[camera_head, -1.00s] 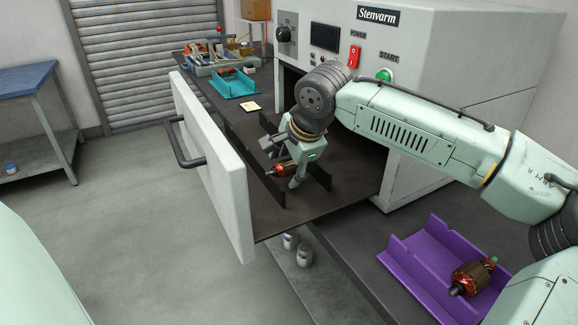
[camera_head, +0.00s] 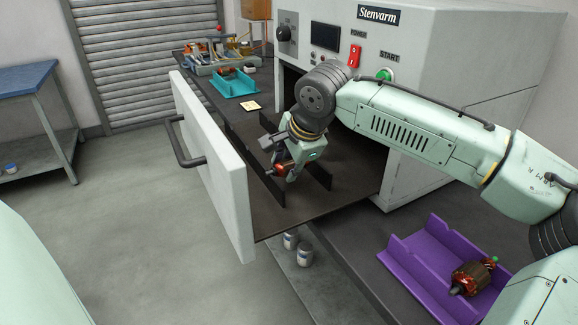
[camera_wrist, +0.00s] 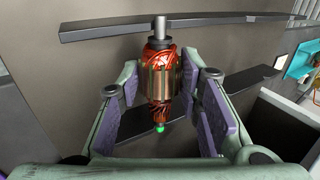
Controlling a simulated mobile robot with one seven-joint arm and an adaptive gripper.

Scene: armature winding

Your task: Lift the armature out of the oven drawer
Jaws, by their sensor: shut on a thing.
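The armature (camera_wrist: 160,75), with a copper-red winding, a grey shaft and a green tip, is between the purple-padded fingers of my gripper (camera_wrist: 162,112) in the wrist view. My gripper is shut on it. In the head view my gripper (camera_head: 284,172) is low inside the open oven drawer (camera_head: 240,215), and only a small red part of this armature (camera_head: 281,168) shows beside the fingers. Its grey shaft end overlaps a dark upright rail (camera_wrist: 210,20) of the drawer in the wrist view; I cannot tell whether it still rests there.
A second armature (camera_head: 472,277) lies in a purple tray (camera_head: 425,255) at the lower right. A teal holder (camera_head: 233,85) with another armature stands at the back. The oven (camera_head: 440,50) rises behind the drawer; the drawer's white front (camera_head: 215,165) stands left of my gripper.

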